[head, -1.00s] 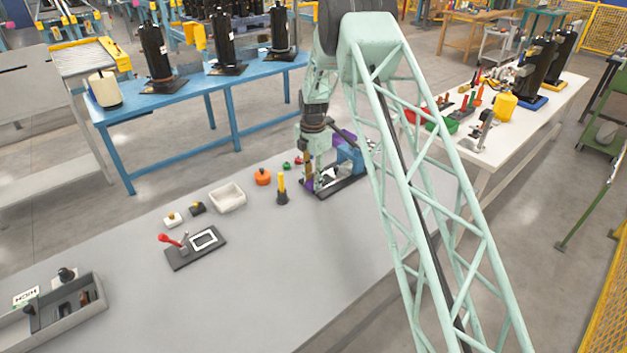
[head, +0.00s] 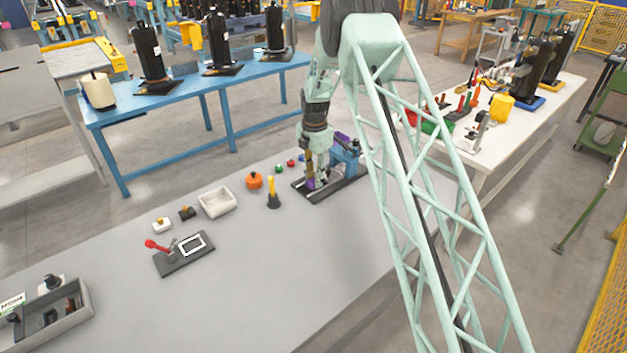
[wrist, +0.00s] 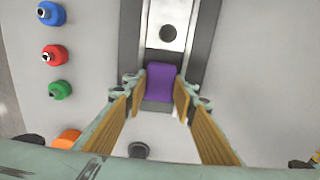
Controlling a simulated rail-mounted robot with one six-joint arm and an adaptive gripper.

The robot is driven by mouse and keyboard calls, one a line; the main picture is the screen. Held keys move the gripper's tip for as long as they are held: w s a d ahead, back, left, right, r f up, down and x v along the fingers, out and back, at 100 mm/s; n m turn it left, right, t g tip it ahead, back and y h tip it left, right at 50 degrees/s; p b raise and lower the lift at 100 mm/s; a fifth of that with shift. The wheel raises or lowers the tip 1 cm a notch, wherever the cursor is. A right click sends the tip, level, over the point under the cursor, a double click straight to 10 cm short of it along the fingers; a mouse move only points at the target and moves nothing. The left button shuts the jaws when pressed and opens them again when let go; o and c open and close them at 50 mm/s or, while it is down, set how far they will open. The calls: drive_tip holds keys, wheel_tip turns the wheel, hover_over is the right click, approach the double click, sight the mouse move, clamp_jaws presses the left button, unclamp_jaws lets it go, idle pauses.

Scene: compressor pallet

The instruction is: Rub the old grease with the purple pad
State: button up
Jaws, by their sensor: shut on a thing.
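My gripper (wrist: 160,95) is shut on the purple pad (wrist: 161,82), which sits between its tan-faced fingers in the wrist view. In the head view my gripper (head: 316,181) is low over a dark fixture plate (head: 318,197) with a blue block (head: 345,158) behind it. The pad (head: 310,184) shows there only as a small purple patch. In the wrist view a pale plate (wrist: 168,14) with a dark round spot (wrist: 168,33) lies just beyond the pad. I cannot tell whether the spot is old grease or whether the pad touches the surface.
Blue (wrist: 51,13), red (wrist: 54,55) and green (wrist: 60,89) knobs stand left of the fixture. An orange knob (head: 254,181), a yellow-handled tool (head: 272,192), a white tray (head: 217,202) and a red-levered fixture (head: 184,256) stand farther left. The front bench (head: 260,300) is clear.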

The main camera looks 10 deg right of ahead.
drive_tip(key=shift+w+d+f, duration=0.1)
drive_tip(key=shift+w+d, duration=0.05)
drive_tip(key=shift+d, duration=0.2)
drive_tip(key=shift+w+d+r, duration=0.15)
drive_tip(key=shift+d+r, duration=0.05)
drive_tip(key=shift+r, duration=0.1)
drive_tip(key=r, duration=0.3)
drive_tip(key=shift+s+a+p, duration=0.15)
drive_tip(key=shift+s+p, duration=0.05)
drive_tip(key=shift+p, duration=0.2)
drive_tip(key=shift+w+r, duration=0.15)
drive_tip(key=shift+r, duration=0.4)
drive_tip(key=shift+r+p, duration=0.85)
drive_tip(key=shift+r, duration=1)
